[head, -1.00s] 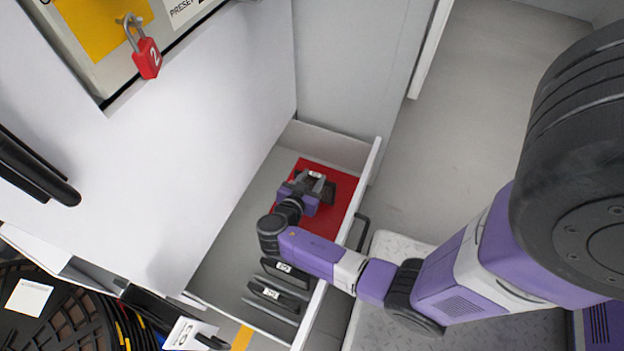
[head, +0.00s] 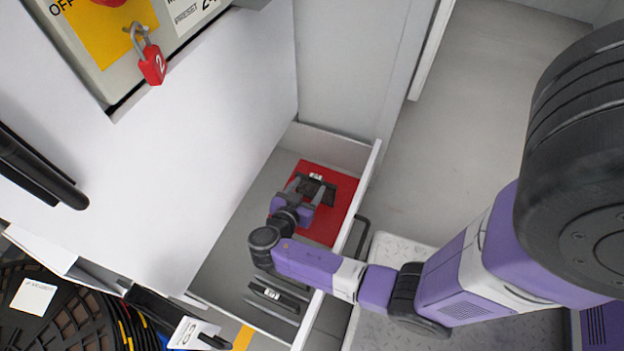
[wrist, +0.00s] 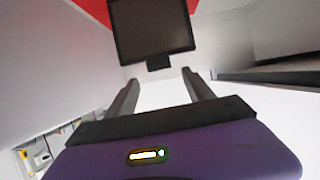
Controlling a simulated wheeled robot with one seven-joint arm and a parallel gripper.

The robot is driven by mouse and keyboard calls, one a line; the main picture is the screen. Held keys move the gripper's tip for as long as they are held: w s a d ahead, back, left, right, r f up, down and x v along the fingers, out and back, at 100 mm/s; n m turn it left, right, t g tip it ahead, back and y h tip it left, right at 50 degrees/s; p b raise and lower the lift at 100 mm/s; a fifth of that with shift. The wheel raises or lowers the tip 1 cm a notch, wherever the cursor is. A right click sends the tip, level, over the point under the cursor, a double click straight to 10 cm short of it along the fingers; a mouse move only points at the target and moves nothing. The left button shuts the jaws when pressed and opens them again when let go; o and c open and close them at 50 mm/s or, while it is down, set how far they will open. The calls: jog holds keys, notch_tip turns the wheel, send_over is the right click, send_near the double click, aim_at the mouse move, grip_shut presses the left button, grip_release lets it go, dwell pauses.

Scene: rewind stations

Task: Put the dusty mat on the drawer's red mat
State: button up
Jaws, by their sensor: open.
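The dark, flat dusty mat (head: 320,190) lies on the drawer's red mat (head: 338,215), near its upper part, with a small pale label at its far edge. In the wrist view the dusty mat (wrist: 152,30) is a dark square with a short tab toward me, and the red mat (wrist: 95,9) shows behind it. My gripper (head: 308,187) is inside the drawer at the near side of the dusty mat. Its fingers (wrist: 160,76) are apart with nothing between them, and the tab appears just beyond the tips.
The open drawer (head: 238,225) has a raised front wall (head: 362,190) on its right. Dark labelled pieces (head: 272,296) lie at its near end, partly under my arm. A red padlock (head: 153,68) hangs above.

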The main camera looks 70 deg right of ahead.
jog(key=p+v, duration=0.1)
jog(key=v, duration=0.7)
jog(key=shift+d, duration=0.1)
